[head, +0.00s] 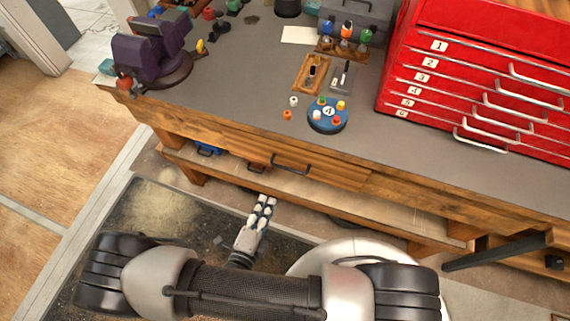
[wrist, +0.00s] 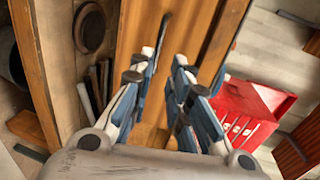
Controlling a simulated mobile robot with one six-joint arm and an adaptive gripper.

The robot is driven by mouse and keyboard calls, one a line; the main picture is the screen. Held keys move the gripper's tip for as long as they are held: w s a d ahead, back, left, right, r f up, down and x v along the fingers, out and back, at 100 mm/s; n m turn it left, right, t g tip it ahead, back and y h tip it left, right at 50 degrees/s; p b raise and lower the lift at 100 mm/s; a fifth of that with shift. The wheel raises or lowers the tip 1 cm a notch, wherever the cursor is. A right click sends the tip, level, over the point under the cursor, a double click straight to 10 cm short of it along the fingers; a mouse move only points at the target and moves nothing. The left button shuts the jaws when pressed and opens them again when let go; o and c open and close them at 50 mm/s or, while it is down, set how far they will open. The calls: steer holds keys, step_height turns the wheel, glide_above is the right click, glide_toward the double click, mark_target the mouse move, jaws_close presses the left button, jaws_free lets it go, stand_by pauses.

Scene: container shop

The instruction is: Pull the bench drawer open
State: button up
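The wooden workbench's drawer (head: 250,148) is in its front edge, under the grey top, and looks shut. A dark bar handle (head: 290,163) is on its front. My gripper (head: 265,201) is in front of the bench, lower in the head view than the handle and apart from it. In the wrist view my gripper (wrist: 166,66) has its fingers spread with a gap between them and nothing held. The wooden front (wrist: 143,28) lies beyond the fingers there. A dark bar that looks like the handle (wrist: 163,32) shows by the left fingertip, which partly covers it.
A red numbered tool chest (head: 480,75) stands on the bench's right side. A purple vise (head: 153,50) is at its left end. A blue round holder (head: 328,115) sits above the drawer. A low shelf (head: 330,203) runs beneath. The space before the drawer looks clear.

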mark_target(284, 167)
steer(key=b+x, duration=0.2)
steer(key=x, duration=1.4)
steer(key=shift+w+b, duration=0.15)
steer(key=shift+b, duration=0.15)
steer(key=shift+c, duration=0.6)
jaws_close()
